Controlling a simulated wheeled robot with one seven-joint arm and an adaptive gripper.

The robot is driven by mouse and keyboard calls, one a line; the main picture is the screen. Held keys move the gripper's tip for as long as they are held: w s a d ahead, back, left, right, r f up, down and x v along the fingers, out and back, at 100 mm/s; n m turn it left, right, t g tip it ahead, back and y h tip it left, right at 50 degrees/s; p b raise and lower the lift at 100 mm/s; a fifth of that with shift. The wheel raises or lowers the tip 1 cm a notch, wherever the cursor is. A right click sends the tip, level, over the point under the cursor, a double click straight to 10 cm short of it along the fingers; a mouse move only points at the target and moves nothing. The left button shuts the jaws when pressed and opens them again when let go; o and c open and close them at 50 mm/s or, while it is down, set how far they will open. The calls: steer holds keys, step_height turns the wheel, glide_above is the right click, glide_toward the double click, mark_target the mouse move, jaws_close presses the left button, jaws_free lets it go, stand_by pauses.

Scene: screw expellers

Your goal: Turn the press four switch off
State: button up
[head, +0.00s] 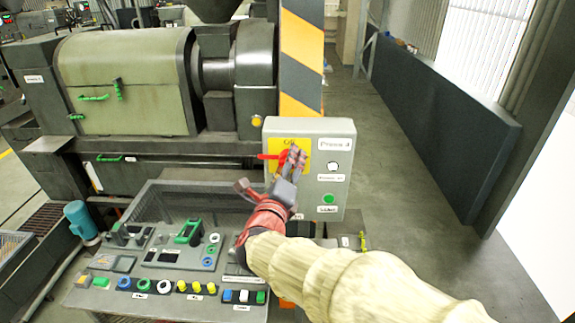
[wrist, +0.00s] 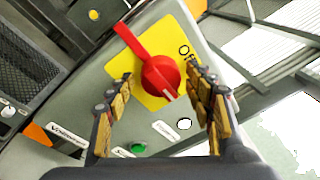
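The switch is a red rotary knob with a long handle (wrist: 160,72) on a yellow plate (wrist: 150,40). It is on the front of a grey box (head: 330,203) labelled what looks like "Press 4". In the head view the red handle (head: 270,156) points left, and my gripper (head: 292,160) partly covers the knob. In the wrist view my gripper (wrist: 158,76) is open, with one finger on each side of the knob. I cannot tell if a finger touches it. The lettering on the plate is only partly readable.
A white button (head: 333,166) and a green button (head: 328,198) are on the same box. A console (head: 165,275) with several buttons stands at lower left. A large press machine (head: 130,80) and a striped post (head: 301,60) are behind. Floor at right is clear up to a dark low wall (head: 440,120).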

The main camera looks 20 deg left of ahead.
steer(key=c, duration=1)
steer(key=shift+o, duration=0.2)
steer(key=shift+f+n, duration=0.1)
steer(key=shift+n, duration=0.3)
steer(key=n+b, duration=0.2)
steer(key=n, duration=0.1)
steer(key=shift+f+n, duration=0.1)
steer(key=shift+n, duration=0.3)
steer(key=n+t+y+b, duration=0.1)
steer(key=n, duration=0.3)
steer(key=shift+d+n, duration=0.1)
steer(key=shift+n, duration=0.3)
steer(key=n, duration=0.5)
steer(key=shift+y+b, duration=0.4)
steer(key=shift+d+n+y, duration=0.1)
steer(key=shift+n+y, duration=0.6)
steer(key=shift+n, duration=1.9)
steer(key=o, duration=1.2)
